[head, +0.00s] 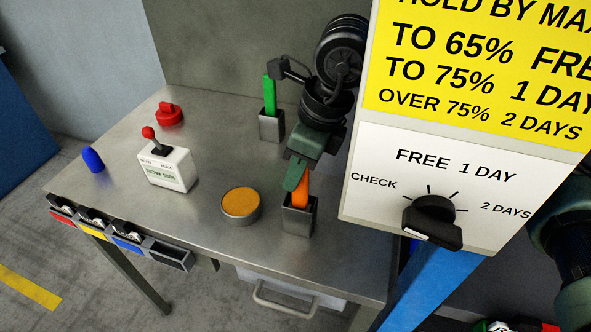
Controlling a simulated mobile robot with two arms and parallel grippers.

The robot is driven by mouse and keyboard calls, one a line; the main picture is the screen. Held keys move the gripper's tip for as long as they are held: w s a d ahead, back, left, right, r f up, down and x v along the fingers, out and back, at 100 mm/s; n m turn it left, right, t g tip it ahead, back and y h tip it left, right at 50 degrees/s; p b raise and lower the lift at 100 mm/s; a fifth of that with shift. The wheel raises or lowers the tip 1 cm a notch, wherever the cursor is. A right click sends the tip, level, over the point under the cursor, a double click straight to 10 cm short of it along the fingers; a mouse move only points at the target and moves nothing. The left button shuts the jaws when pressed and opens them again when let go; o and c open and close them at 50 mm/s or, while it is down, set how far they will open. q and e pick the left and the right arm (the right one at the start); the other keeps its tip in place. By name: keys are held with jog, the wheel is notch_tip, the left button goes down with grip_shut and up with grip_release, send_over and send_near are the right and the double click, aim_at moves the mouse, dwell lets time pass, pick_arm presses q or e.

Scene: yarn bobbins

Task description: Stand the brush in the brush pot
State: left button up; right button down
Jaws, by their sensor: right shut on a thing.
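An orange upright piece (303,187), which looks like the brush, rises at the mouth of a grey square pot (298,220) near the table's front right. Its lower end is hidden by the pot's wall, so I cannot tell how deep it sits. My right gripper (297,178), dark green, comes down from above and is shut on the upper part of the orange piece. A second grey pot (271,126) farther back holds a green upright piece (270,97). My left gripper is not in view.
A round tin with orange-yellow contents (241,204) stands left of the front pot. A white meter with a red-knobbed lever (167,168), a red object (169,114) and a blue object (93,160) are farther left. A large sign panel (425,180) blocks the right side.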

jog(key=c, duration=1.3)
grip_release()
jog(key=shift+o, duration=0.2)
jog(key=shift+b+v, duration=0.7)
jog(key=shift+v, duration=3.25)
